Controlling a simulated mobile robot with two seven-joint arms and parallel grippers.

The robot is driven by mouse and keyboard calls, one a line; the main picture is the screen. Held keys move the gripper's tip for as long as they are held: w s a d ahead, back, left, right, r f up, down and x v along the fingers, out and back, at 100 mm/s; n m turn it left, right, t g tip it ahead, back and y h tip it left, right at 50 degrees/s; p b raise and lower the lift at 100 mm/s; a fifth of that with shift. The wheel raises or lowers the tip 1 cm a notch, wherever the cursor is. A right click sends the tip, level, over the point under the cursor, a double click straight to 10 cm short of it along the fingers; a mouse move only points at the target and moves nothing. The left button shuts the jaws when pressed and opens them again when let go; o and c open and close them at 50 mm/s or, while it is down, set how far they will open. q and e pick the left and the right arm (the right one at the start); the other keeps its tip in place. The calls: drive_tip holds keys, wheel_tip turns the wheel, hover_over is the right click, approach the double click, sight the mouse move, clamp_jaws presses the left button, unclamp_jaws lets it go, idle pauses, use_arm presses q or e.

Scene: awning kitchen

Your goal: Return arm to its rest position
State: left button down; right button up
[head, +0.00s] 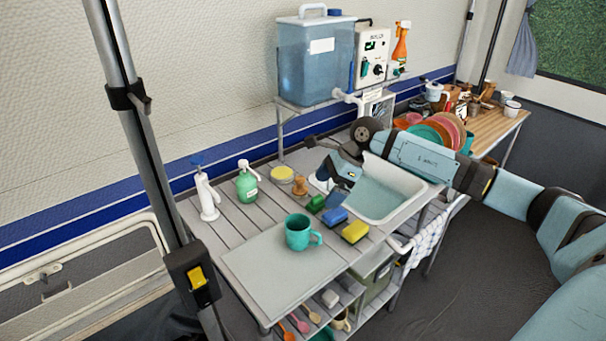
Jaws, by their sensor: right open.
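My right arm (425,157) comes in from the right and reaches across the sink (413,184). My right gripper (335,172) is over the left part of the sink, pointing down and left. It is open, and I see nothing held in it. The arm hides part of the sink and of the rack area behind it. A teal mug (299,233) stands upright on the front of the slatted counter, apart from the gripper. My left gripper is not in view.
Several sponges (335,215) lie in front of the sink. A green soap bottle (246,184) and a white pump (206,197) stand to the left. A water tank (315,62) stands on a raised shelf behind. Coloured plates (440,130) stand right of it. Open floor (455,280) lies front right.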

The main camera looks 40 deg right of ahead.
drive_tip(key=s+a+f+m+t+y+p, duration=0.1)
drive_tip(key=s+a+m+t+y+p, duration=0.3)
drive_tip(key=a+m, duration=0.55)
drive_tip(key=s+a+f+m+t+y+p, duration=0.1)
drive_tip(key=s+a+m+t+y+p, duration=0.2)
drive_tip(key=a+m+y, duration=0.7)
drive_tip(key=s+a+f+m+h+p, duration=0.2)
drive_tip(key=s+f+m+h, duration=0.4)
drive_tip(key=m, duration=0.7)
drive_tip(key=s+a+f+m+t+h+p, duration=0.1)
drive_tip(key=s+a+f+m+h, duration=0.2)
drive_tip(key=s+f+m+h, duration=0.4)
drive_tip(key=s+m+h, duration=0.3)
drive_tip(key=s+m, duration=0.1)
drive_tip(key=m, duration=0.2)
drive_tip(key=shift+s+a+p, duration=0.2)
drive_tip(key=shift+s+p, duration=0.2)
drive_tip(key=shift+f, duration=0.2)
drive_tip(key=shift+c, duration=0.2)
